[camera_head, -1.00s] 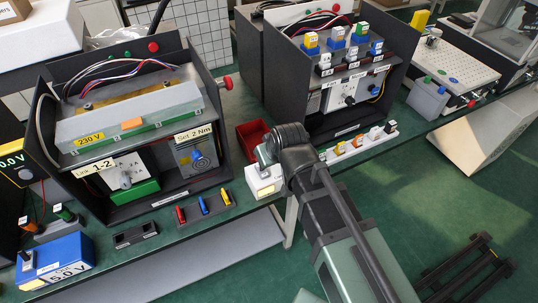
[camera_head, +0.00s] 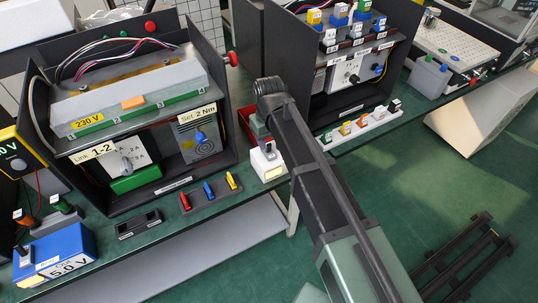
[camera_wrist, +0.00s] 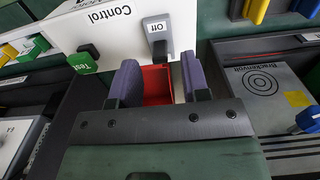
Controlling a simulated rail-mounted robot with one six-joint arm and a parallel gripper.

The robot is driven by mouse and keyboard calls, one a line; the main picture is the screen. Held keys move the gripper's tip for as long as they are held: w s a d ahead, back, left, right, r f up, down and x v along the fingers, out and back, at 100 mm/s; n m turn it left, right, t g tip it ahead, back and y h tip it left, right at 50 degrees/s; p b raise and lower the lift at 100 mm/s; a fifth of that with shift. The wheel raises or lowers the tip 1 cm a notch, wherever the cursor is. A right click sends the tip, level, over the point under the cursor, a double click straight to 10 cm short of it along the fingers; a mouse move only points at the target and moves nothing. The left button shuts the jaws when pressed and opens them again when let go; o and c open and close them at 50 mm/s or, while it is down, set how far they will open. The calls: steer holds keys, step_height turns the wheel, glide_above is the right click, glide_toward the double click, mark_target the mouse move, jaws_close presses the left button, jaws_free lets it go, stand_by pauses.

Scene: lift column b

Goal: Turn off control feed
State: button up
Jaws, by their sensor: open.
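A white box (camera_head: 268,166) stands at the bench's front edge. I cannot tell whether a finger touches the lever. In the head view my own arm hides part of the gripper.
A red bin (camera_head: 243,120) lies behind my gripper and shows between the fingers in the wrist view (camera_wrist: 155,84). A rack of small handles (camera_head: 209,191) stands left of the box, a connector strip (camera_head: 360,127) to the right. Large open equipment housings (camera_head: 85,210) stand along the bench.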

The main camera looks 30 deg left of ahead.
mark_target(269, 152)
step_height(269, 152, down, 3)
steer(key=shift+r+b, duration=0.1)
steer(key=shift+b, duration=0.5)
steer(key=shift+r, duration=0.15)
jaws_close()
steer(key=shift+s+d+y, duration=0.25)
steer(key=shift+d+y, duration=0.15)
steer(key=shift+s+d+f+t+y+b, duration=0.15)
steer(key=shift+d+f+t+y+b, duration=0.15)
steer(key=shift+t+y, duration=0.3)
steer(key=shift+t+y+b, duration=0.4)
steer(key=shift+y, duration=0.5)
steer(key=shift+r, duration=0.15)
jaws_free()
